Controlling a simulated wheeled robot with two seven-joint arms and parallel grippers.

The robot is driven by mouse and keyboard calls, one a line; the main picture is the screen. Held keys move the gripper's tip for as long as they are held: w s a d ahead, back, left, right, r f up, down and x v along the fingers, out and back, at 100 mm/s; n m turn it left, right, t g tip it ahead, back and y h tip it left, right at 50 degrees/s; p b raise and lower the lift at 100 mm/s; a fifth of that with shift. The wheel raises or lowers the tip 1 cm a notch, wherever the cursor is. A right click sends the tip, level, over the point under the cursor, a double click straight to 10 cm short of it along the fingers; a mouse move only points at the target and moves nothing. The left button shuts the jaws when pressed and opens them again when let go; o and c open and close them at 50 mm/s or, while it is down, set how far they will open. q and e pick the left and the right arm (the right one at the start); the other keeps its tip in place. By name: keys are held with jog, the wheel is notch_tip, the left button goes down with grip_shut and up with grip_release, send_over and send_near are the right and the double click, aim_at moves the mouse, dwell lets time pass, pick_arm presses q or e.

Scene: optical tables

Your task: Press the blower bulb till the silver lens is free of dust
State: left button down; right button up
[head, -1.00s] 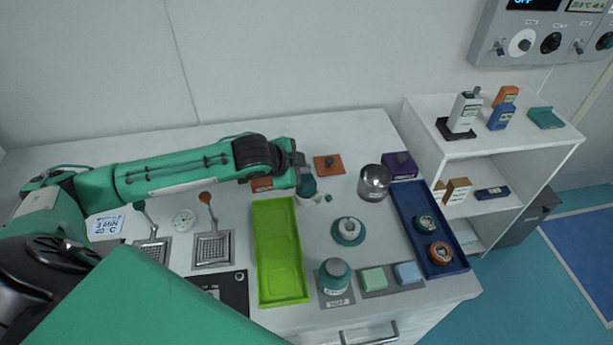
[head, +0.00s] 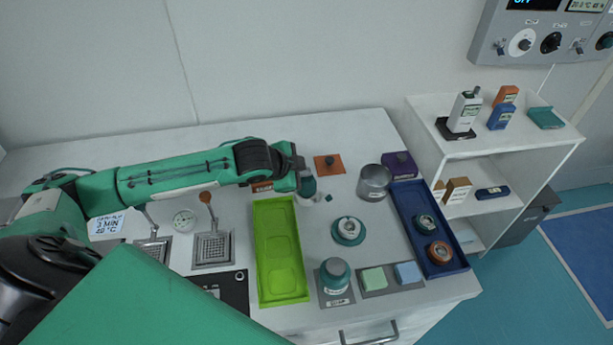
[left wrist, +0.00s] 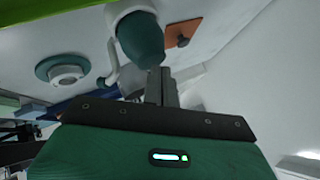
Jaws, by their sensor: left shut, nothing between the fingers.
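The teal blower bulb (head: 308,187) stands near the back middle of the table, partly hidden by my left gripper (head: 300,175). In the left wrist view the bulb (left wrist: 141,40) sits in a white holder, just beyond the dark fingers (left wrist: 160,85). The left fingers are shut with nothing between them, close to the bulb; I cannot tell whether they touch it. A silver-grey round piece (head: 348,226), apparently the lens, sits on a round teal base. It also shows in the left wrist view (left wrist: 65,72). Dust on it is too small to make out. My right gripper is out of view.
A lime-green tray (head: 263,250) lies left of the lens. A metal cup (head: 374,180) and a navy tray (head: 442,262) with two round pieces stand to the right. A teal-capped jar (head: 335,275) is near the front edge. An orange pad (head: 329,165) lies behind the bulb.

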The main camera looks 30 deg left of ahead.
aim_at(303, 179)
pick_arm(q)
jog(key=shift+f, duration=0.7)
dwell(0.5)
jog(key=shift+r, duration=0.1)
jog(key=shift+r+p, duration=1.25)
notch_tip(303, 179, up, 5)
jog(key=p, duration=0.5)
jog(key=shift+f, duration=0.1)
dwell(0.5)
